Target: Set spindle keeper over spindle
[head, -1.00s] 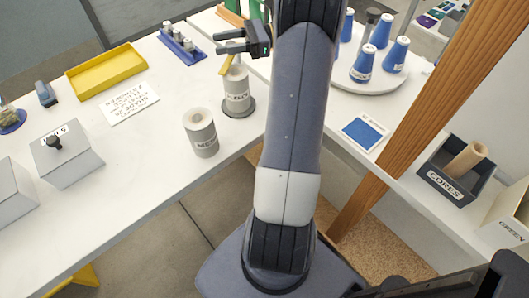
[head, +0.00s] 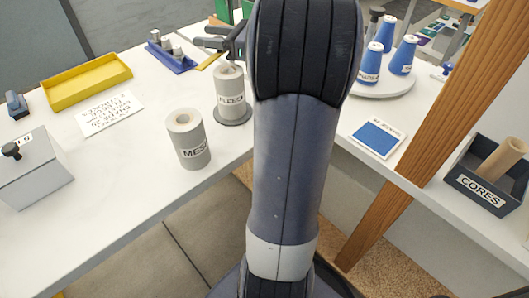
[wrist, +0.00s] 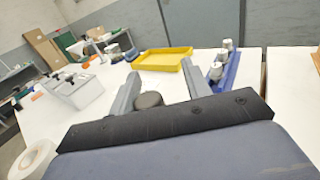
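My gripper (wrist: 160,88) shows in the wrist view with its two grey fingers well apart. A dark round-topped piece (wrist: 148,100) stands between them, nearer the left finger, with a clear gap to the right finger. The palm hides its lower part, and I cannot tell whether it is the keeper. In the head view my gripper (head: 207,36) is above and behind a labelled grey roll (head: 230,92) that stands upright on a dark round base (head: 233,119). I cannot make out a spindle there. My arm hides part of this area.
A second grey roll (head: 187,140) stands in front. A yellow tray (head: 88,80), a white card (head: 108,113) and a blue rack (head: 176,62) with small cylinders are at left. Blue cones (head: 368,65) stand on a round stand right of my arm. A wooden post (head: 430,100) rises at right.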

